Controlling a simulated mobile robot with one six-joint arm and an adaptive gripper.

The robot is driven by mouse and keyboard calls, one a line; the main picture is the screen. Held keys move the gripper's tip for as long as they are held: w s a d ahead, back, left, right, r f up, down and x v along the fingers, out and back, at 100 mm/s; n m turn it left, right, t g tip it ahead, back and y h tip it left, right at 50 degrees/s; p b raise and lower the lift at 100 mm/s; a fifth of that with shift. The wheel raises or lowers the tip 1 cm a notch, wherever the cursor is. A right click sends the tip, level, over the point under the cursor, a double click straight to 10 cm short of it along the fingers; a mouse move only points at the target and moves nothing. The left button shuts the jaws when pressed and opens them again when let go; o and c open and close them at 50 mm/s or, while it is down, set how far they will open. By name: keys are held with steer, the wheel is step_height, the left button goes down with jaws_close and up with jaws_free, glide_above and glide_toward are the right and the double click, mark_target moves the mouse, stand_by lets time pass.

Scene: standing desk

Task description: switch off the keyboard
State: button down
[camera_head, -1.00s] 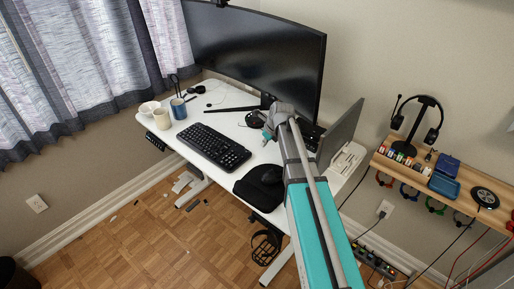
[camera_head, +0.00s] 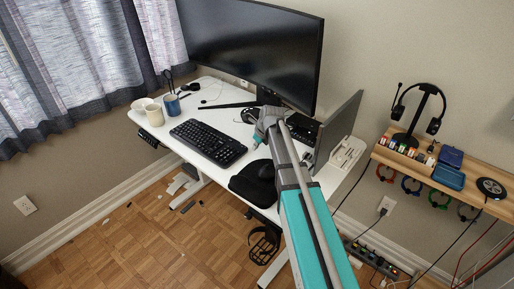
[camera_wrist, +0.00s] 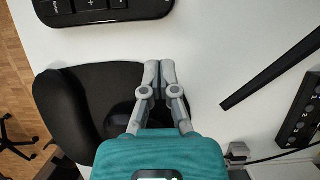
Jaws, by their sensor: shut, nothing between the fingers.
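The black keyboard (camera_head: 207,142) lies flat on the white desk (camera_head: 222,91), in front of the large monitor. Its near right corner, with a few large keys, shows at the top left of the wrist view (camera_wrist: 103,9). I cannot make out a power switch on it. My gripper (camera_head: 256,146) is above the desk, to the right of the keyboard and apart from it. In the wrist view my gripper (camera_wrist: 160,66) points toward the top of the picture, its fingers together and empty, over the edge of the black mouse pad (camera_wrist: 75,92).
The monitor (camera_head: 255,45) stands behind the keyboard. A black mouse (camera_wrist: 120,117) is partly hidden by my gripper. A blue mug (camera_head: 172,105) and light cups stand at the desk's left end. A laptop (camera_head: 338,128) and black stand foot (camera_wrist: 272,73) are to the right.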

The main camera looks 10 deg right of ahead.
mark_target(245, 149)
steer(key=shift+b+x, duration=1.25)
steer(key=shift+x, duration=0.35)
steer(key=shift+w+a+r, duration=0.1)
steer(key=shift+w+a, duration=0.5)
steer(key=shift+w, duration=0.15)
steer(key=shift+w+a+r, duration=0.1)
steer(key=shift+w+a, duration=0.45)
steer(key=shift+w, duration=0.25)
